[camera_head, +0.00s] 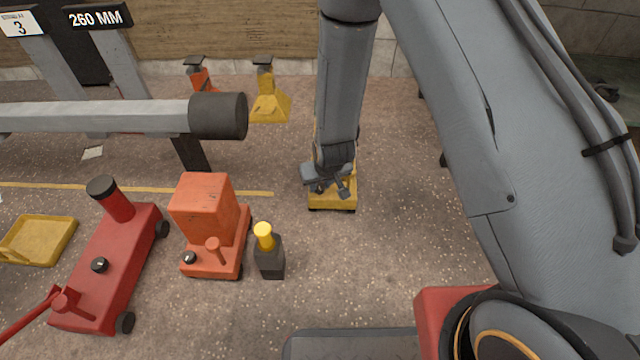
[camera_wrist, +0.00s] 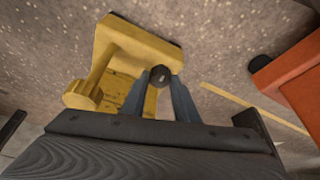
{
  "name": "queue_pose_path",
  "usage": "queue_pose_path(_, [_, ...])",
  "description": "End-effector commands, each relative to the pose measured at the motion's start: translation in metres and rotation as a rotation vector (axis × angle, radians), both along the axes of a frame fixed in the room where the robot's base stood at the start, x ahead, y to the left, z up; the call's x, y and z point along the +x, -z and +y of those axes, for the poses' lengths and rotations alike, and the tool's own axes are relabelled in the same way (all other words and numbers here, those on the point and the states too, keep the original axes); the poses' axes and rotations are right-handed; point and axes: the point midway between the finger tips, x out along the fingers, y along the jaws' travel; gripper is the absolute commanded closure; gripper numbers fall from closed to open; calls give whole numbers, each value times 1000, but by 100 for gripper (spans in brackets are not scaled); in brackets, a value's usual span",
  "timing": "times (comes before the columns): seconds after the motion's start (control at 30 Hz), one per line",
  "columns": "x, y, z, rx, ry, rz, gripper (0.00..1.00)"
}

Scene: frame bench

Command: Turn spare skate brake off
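The yellow skate (camera_head: 332,203) stands on the floor under my arm, mostly hidden by my gripper in the head view. In the wrist view the yellow skate (camera_wrist: 140,45) shows its body and a round-capped yellow post at left. A dark round knob (camera_wrist: 161,75) with a small pale mark is on it. My gripper (camera_wrist: 161,82) points down at the knob, one finger on each side. The fingertips lie right at the knob's edges, and I cannot tell whether they press on it. My gripper (camera_head: 328,186) also shows in the head view.
An orange skate (camera_head: 205,215), a red trolley (camera_head: 110,265) and a dark bottle-like jack with yellow cap (camera_head: 268,255) stand to the left. A grey beam (camera_head: 100,117) runs above. Yellow and orange stands (camera_head: 268,105) are behind. The floor right of the skate looks clear.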

Motion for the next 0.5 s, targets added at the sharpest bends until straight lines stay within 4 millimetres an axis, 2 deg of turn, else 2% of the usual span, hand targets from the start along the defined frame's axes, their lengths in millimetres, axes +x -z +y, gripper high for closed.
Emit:
queue_pose_path(0.03, [0, 0, 0, 0, 0, 0, 82])
queue_pose_path(0.1, [0, 0, 0, 0, 0, 0, 94])
queue_pose_path(0.13, [0, 0, 0, 0, 0, 0, 97])
queue_pose_path(0.5, [0, -3, 1, 0, 100, 0, 96])
